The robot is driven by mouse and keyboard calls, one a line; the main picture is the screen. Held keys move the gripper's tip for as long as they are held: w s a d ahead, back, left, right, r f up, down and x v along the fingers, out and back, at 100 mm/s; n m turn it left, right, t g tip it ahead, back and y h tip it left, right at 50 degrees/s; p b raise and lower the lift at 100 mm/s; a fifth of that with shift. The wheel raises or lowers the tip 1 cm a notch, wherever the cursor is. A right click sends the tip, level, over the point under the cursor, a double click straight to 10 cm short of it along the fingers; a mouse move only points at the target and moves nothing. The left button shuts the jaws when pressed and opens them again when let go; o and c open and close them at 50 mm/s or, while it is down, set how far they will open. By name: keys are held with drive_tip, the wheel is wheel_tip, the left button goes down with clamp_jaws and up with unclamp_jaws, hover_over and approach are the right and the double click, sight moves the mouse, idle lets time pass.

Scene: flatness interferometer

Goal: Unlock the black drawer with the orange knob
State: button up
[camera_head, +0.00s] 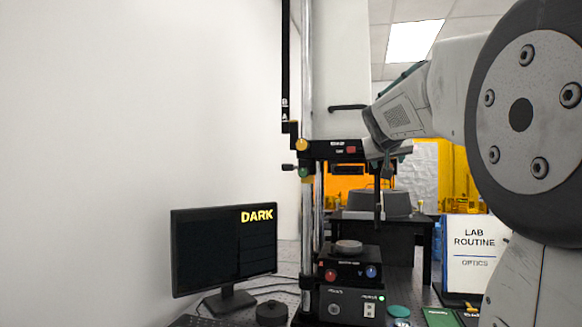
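A small yellow-orange knob (302,144) sits at the left end of a black horizontal unit (330,150) on the instrument's upright column. This unit may be the black drawer; no drawer front can be made out for certain. A red knob (351,150) is on its front and a green knob (303,172) is below the orange one. My gripper (379,205) points down at the right of the black unit, to the right of the orange knob and lower. Its dark fingers overlap in this view, so their opening is unclear. I see nothing held.
A monitor (223,249) reading "DARK" stands at left. Below the unit are a stage with red and blue knobs (352,272) and a control box (343,304). A "LAB ROUTINE" sign (476,252) stands at right. The chrome column (307,80) rises beside the orange knob.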

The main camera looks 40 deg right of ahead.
drive_tip(key=x, duration=0.3)
drive_tip(key=shift+w+d+f, duration=0.2)
drive_tip(key=shift+d, duration=0.1)
drive_tip(key=c, duration=1)
